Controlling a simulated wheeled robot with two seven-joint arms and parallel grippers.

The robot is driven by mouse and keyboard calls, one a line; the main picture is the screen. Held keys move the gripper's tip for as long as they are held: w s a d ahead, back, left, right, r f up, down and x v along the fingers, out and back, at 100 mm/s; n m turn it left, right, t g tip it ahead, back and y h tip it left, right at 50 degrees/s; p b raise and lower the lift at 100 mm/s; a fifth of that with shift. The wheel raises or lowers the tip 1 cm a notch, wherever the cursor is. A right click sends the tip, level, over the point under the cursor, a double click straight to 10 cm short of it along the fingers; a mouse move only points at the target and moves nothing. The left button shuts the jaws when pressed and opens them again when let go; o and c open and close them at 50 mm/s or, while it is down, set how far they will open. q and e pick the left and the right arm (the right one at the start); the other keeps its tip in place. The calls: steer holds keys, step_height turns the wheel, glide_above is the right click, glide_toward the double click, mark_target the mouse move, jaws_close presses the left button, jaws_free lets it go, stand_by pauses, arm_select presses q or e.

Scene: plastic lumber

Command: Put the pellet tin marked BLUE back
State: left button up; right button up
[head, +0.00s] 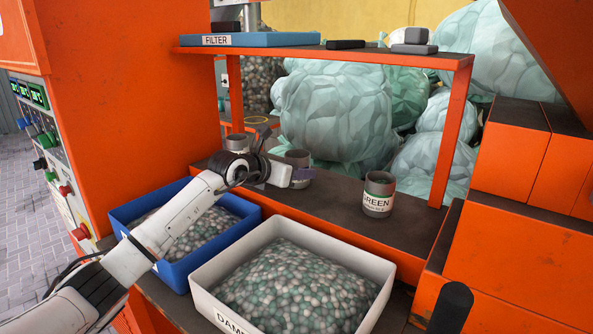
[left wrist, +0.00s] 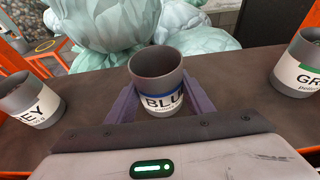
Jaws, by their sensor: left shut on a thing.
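The tin marked BLUE (left wrist: 157,88) is grey with a blue-banded white label. It is upright between the purple fingers of my left gripper (left wrist: 160,104), which is shut on it. In the head view the grey tin (head: 297,158) shows at the end of my left arm, its label hidden, over the dark shelf (head: 340,212). I cannot tell whether its base touches the shelf. The GREEN tin (head: 379,194) stands to its right. Another tin (head: 237,142), whose label ends in "EY" in the left wrist view (left wrist: 28,102), stands to its left. My right gripper is not in view.
A blue bin (head: 253,216) and a white bin (head: 203,291) of pellets sit in front of the shelf. An upper orange shelf (head: 452,62) holds a blue FILTER box (head: 262,40) and dark blocks. Wrapped bales (head: 335,110) lie behind.

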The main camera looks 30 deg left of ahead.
arm_select(q)
steer(key=shift+f, duration=0.1)
steer(key=o, duration=1.1)
steer(key=shift+c, duration=0.2)
steer(key=shift+r, duration=0.2)
steer(key=shift+s, duration=0.25)
steer(key=b+v, duration=0.1)
steer(key=v, duration=1)
steer(key=shift+s, duration=0.25)
